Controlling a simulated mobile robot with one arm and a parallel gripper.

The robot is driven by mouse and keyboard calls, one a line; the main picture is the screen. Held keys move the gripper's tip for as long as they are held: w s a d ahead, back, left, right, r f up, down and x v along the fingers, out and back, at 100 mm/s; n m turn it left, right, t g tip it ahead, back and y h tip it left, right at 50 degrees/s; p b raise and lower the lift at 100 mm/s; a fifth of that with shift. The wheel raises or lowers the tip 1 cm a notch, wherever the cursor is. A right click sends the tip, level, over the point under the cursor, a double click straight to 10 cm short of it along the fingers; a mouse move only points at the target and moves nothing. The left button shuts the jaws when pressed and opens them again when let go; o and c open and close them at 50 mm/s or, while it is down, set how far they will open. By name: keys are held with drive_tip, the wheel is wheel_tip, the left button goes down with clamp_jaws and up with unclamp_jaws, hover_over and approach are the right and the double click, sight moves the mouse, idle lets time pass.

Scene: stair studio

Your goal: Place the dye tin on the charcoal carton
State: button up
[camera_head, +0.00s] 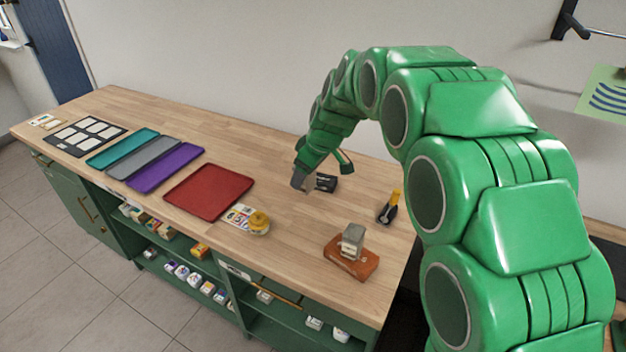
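My gripper (322,171) is low over the right part of the workbench. Its two fingers look spread apart, with a small black box with pale print (327,183), perhaps the charcoal carton, just beyond or between them. I cannot tell whether they touch it. A yellow round-topped tin or jar (260,221), perhaps the dye tin, stands on a card with coloured patches, left of and nearer than the gripper. A grey block-like item (353,237) stands on an orange-brown box (350,261) near the front right edge. No label is readable, so which is the dye tin is unclear.
A dark bottle with a yellow top (391,205) is at the bench's right edge. Red (209,191), purple (166,169), grey and teal trays lie to the left, beyond a colour card (237,215). Bare wood (295,230) lies between the yellow tin and orange-brown box.

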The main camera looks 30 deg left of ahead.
drive_tip(key=w+d+r, duration=0.2)
drive_tip(key=w+d, duration=0.1)
drive_tip(key=w, duration=0.4)
hover_over(318, 178)
drive_tip(key=shift+n, duration=0.3)
drive_tip(key=shift+s+d+f, duration=0.1)
drive_tip(key=shift+d+f, duration=0.05)
drive_tip(key=shift+f, duration=4.55)
drive_tip(key=shift+f, duration=0.25)
drive_tip(key=shift+w+f, duration=0.2)
drive_tip(key=shift+f, duration=1.4)
drive_tip(key=shift+f, duration=0.1)
drive_tip(key=o, duration=1.1)
drive_tip(key=shift+o, duration=0.2)
